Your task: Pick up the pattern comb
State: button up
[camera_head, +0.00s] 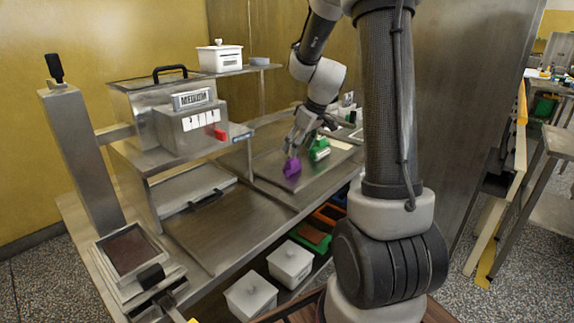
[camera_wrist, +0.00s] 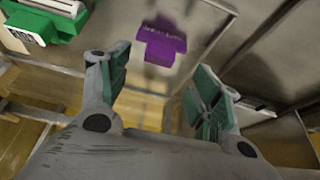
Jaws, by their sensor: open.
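A purple T-shaped piece (camera_head: 292,168), which looks like the pattern comb, is on the steel table in the head view. In the wrist view the purple piece (camera_wrist: 161,46) lies ahead of the fingertips, near the top middle. My gripper (camera_wrist: 160,88) is open, with its green-padded fingers apart and nothing between them. In the head view my gripper (camera_head: 299,143) points down just above and behind the purple piece. The exact gap between them is hard to tell.
A green item with a white label (camera_head: 320,150) stands close to the right of the purple piece; it also shows at the wrist view's top left (camera_wrist: 50,22). A steel machine (camera_head: 160,100) stands to the left. White lidded containers (camera_head: 290,262) sit below. The table's front left (camera_head: 230,225) is clear.

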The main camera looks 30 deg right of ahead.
aim_at(290, 166)
jog(key=x, duration=0.6)
jog(key=shift+w+f, duration=0.2)
jog(key=shift+w, duration=0.05)
jog(key=shift+s, duration=0.15)
jog(key=c, duration=1.1)
